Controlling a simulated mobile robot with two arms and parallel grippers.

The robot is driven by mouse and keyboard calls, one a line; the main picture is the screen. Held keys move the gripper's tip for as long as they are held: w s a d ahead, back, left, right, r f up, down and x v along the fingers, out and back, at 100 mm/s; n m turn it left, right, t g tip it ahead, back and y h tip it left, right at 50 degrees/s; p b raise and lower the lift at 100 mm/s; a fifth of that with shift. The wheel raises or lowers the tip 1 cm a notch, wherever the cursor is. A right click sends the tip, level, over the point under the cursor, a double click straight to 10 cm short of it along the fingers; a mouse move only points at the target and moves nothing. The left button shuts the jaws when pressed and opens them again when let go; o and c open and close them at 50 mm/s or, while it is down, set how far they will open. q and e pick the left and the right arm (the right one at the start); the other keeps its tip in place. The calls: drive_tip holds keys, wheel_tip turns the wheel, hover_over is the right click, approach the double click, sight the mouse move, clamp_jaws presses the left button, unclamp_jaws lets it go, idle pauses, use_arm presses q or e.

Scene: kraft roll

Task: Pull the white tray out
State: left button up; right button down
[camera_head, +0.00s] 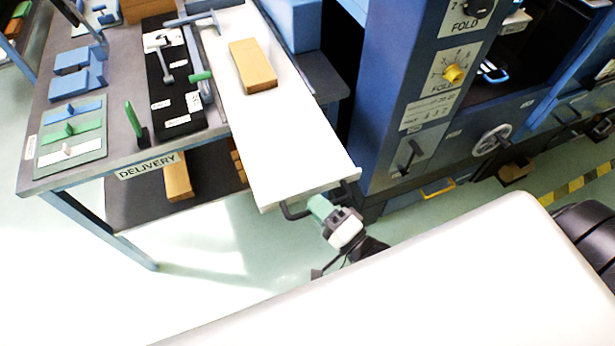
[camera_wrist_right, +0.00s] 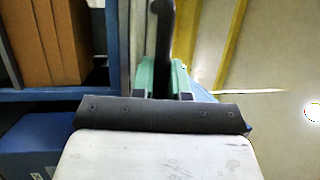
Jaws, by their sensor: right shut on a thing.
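The white tray (camera_head: 290,130) is a long flat white board in the head view. Its front end sticks out past the table edge, between the delivery table and the blue machine. A dark handle (camera_head: 294,212) runs along its front edge. My right gripper (camera_head: 316,206), with green fingers, is shut on this handle. The right wrist view shows the green fingers (camera_wrist_right: 163,78) on either side of the dark handle bar (camera_wrist_right: 164,40). A brown block (camera_head: 252,65) lies on the tray toward its far end. My left gripper is not in view.
The delivery table (camera_head: 120,160) at left carries blue blocks (camera_head: 78,72), a green mat (camera_head: 70,135) and a black board with tools (camera_head: 175,120). The blue machine (camera_head: 385,100) with knobs and a handwheel (camera_head: 492,140) stands close on the right. Floor in front of the table is clear.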

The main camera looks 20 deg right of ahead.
drive_tip(key=shift+s, duration=1.75)
drive_tip(key=c, duration=1.1)
unclamp_jaws()
drive_tip(key=shift+w, duration=0.1)
drive_tip(key=b+v, duration=0.1)
drive_tip(key=v, duration=1)
